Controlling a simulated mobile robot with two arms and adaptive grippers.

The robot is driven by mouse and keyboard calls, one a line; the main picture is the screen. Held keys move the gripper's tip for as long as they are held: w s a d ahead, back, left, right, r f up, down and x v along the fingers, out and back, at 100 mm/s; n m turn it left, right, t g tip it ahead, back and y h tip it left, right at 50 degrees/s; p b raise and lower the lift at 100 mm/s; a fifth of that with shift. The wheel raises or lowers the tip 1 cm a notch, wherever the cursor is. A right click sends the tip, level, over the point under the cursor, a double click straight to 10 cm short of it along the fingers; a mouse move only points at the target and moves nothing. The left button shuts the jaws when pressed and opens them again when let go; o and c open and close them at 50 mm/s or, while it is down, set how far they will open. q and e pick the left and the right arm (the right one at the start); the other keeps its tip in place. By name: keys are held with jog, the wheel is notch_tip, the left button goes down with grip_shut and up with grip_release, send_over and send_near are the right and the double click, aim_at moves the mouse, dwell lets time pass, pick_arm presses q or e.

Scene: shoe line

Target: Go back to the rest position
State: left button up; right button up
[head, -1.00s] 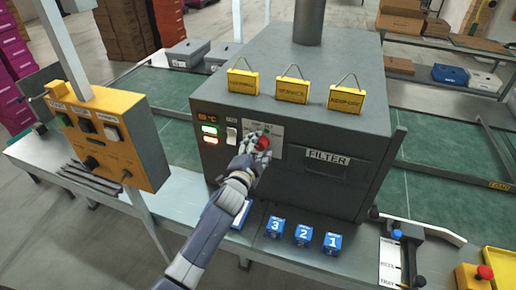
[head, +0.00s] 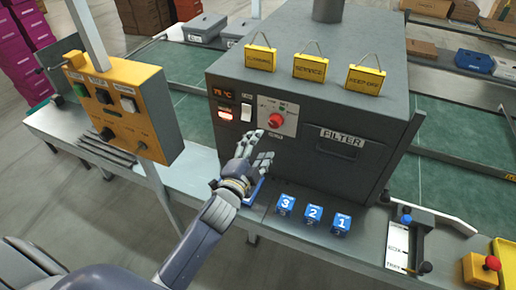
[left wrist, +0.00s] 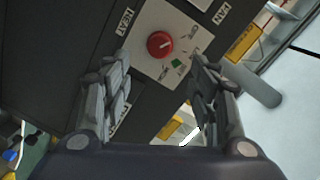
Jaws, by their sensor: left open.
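My left gripper (head: 257,158) is open and empty in front of the grey oven-like machine (head: 310,65), a little below and left of its red knob (head: 275,121). In the left wrist view the open fingers (left wrist: 160,95) frame the red knob (left wrist: 160,44) on its light plate, with a gap between fingers and knob. A digital display (head: 228,93) reads in orange, with a lit red indicator (head: 226,114) below it and a white switch (head: 246,112) beside it. My right gripper is not in view.
A yellow control box (head: 125,110) on a post stands at the left. Blue numbered blocks (head: 314,214) sit on the table's front ledge. A lever panel (head: 400,240) and a yellow box with a red button (head: 482,268) are at the right. Yellow tags (head: 309,66) hang on the machine.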

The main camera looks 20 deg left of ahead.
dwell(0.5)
pick_arm(q)
jog(key=s+a+f+n+g+y, duration=0.1)
jog(key=s+a+f+n+g, duration=0.1)
jog(key=s+f+n+g, duration=0.75)
jog(key=s+d+f+n+g+h, duration=0.1)
jog(key=s+f+g, duration=0.1)
jog(key=s, duration=0.8)
jog(key=s+d+f+g, duration=0.1)
jog(key=s+g, duration=0.1)
jog(key=s, duration=0.9)
notch_tip(320, 180, down, 31)
jog(key=s+g+b, duration=0.1)
jog(key=s+b, duration=0.1)
jog(key=b, duration=0.2)
jog(key=s+a+f+g+b, duration=0.1)
jog(key=s+a+f+b, duration=0.2)
jog(key=s+f, duration=1.3)
notch_tip(320, 180, down, 3)
jog(key=shift+s+r, duration=0.15)
jog(key=shift+s, duration=0.05)
